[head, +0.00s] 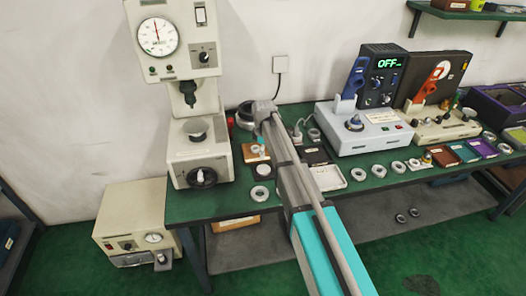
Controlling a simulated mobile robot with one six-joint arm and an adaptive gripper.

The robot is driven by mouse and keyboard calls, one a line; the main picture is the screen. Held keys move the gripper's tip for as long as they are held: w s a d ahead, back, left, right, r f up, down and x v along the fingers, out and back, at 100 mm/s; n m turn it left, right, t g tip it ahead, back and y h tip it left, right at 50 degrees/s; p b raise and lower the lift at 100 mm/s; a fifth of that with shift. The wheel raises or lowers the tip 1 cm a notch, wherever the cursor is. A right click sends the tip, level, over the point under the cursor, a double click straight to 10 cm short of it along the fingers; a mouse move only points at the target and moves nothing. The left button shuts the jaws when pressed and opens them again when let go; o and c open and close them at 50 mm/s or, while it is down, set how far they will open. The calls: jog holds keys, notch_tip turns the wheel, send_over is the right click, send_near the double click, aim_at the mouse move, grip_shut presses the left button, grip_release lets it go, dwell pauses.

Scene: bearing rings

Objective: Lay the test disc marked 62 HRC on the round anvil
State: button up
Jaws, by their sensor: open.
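The hardness tester (198,160) stands at the left end of the green bench. Its round anvil (196,130) is a small grey plate below the indenter (188,96), and it looks bare. Several grey rings and discs lie on the bench, among them one ring (260,193) in front of the tester's right side. Their markings are too small to read, so I cannot tell which disc is marked 62 HRC. My gripper (245,117) is at the far end of my arm, to the right of the anvil and apart from it. Its fingers are small and mostly hidden.
A white instrument (366,134) and a cream one (440,130) stand on the right half of the bench. A white tray (330,179) lies just right of my arm. Small coloured trays, including a purple one (483,148), line the right front.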

jog(key=shift+r+p, duration=1.15)
jog(key=shift+r, duration=0.35)
jog(key=s+d+m, duration=1.7)
jog(key=s+d, duration=0.5)
jog(key=s, duration=0.4)
jog(key=shift+d, duration=0.35)
jog(key=shift+w, duration=0.1)
